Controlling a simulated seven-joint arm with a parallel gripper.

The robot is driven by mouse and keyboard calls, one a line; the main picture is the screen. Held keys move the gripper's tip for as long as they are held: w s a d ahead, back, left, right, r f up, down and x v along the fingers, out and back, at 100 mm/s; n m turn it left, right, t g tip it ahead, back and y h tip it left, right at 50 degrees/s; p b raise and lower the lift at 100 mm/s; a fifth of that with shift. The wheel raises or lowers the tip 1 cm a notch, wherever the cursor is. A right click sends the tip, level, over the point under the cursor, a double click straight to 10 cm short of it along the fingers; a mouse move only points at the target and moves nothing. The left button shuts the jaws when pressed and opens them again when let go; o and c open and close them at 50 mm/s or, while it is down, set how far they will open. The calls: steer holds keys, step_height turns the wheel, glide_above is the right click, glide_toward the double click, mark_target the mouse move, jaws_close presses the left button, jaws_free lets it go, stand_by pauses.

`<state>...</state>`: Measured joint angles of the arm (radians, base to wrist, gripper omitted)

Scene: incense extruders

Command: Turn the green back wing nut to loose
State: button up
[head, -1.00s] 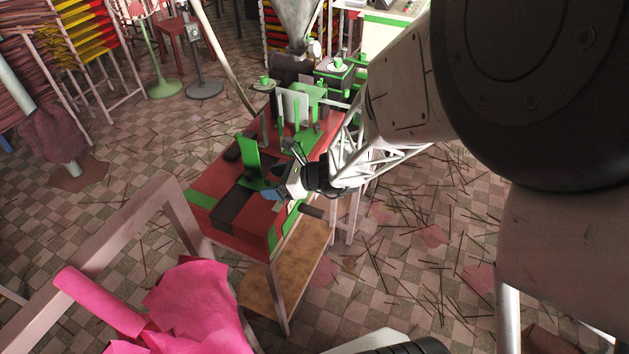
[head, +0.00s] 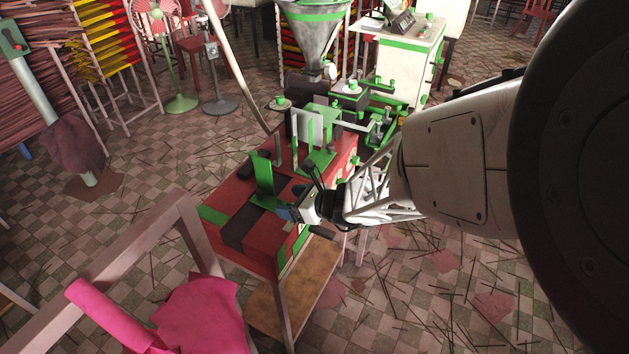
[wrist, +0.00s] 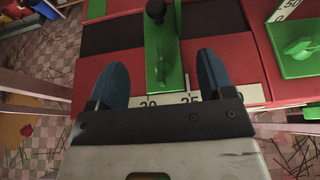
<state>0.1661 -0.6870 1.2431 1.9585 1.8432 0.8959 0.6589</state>
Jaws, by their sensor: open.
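My gripper (head: 287,214) is open at the front part of the red machine table, next to an upright green plate (head: 263,178). In the wrist view its two blue fingertips (wrist: 162,78) are spread apart, with a green bracket (wrist: 160,45) with a black knob between them. I cannot tell whether they touch it. A green wing nut (wrist: 300,48) sits on a second green plate at the right of the wrist view, apart from the fingers. In the head view, the farther green bracket (head: 318,160) stands behind my gripper; any wing nut there is too small to make out.
The red table top (head: 222,196) has dark strips and a numbered scale (wrist: 222,95) along its edge. A metal hopper (head: 314,35) and green-trimmed machinery stand behind. A pink sheet (head: 200,312) and pale frame (head: 120,255) are in front. Sticks litter the floor.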

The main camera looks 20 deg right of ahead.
steer(key=s+d+r+n+g+h, duration=0.2)
steer(key=s+r+n+g+h, duration=0.4)
steer(key=s+r+n, duration=1.3)
steer(key=shift+s+r+n+g, duration=0.25)
steer(key=shift+s+n+g, duration=0.4)
steer(key=shift+n, duration=0.95)
steer(key=shift+w, duration=0.2)
